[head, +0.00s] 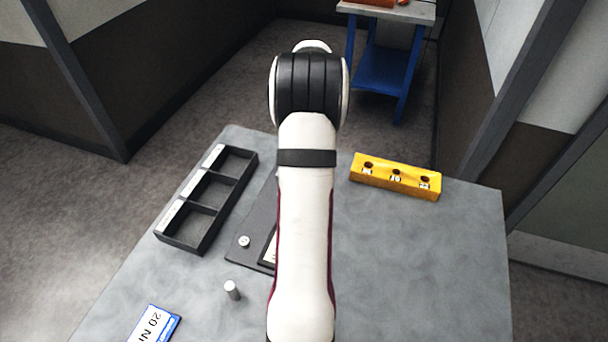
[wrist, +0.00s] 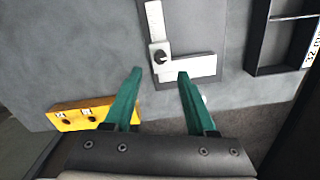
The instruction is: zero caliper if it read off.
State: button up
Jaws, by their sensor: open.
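In the wrist view a pale metal L-shaped piece lies on a dark plate (wrist: 205,25). It has an upright strip (wrist: 154,22), a dark round knob (wrist: 160,57) and a pale block (wrist: 190,68); I cannot tell whether this is the caliper, and no reading is legible. My gripper (wrist: 159,73) is open and empty, its green fingertips either side of the piece's lower end in the picture. In the head view my arm covers most of the dark plate (head: 262,222); a small white round part (head: 244,241) shows on its left.
A black three-compartment tray (head: 197,227) stands left, a yellow block with three holes (head: 395,177) right. The table's right side (head: 420,270) is clear.

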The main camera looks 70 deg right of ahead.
notch_tip(320, 180, down, 7)
jog(key=shift+f, duration=0.15)
grip_shut()
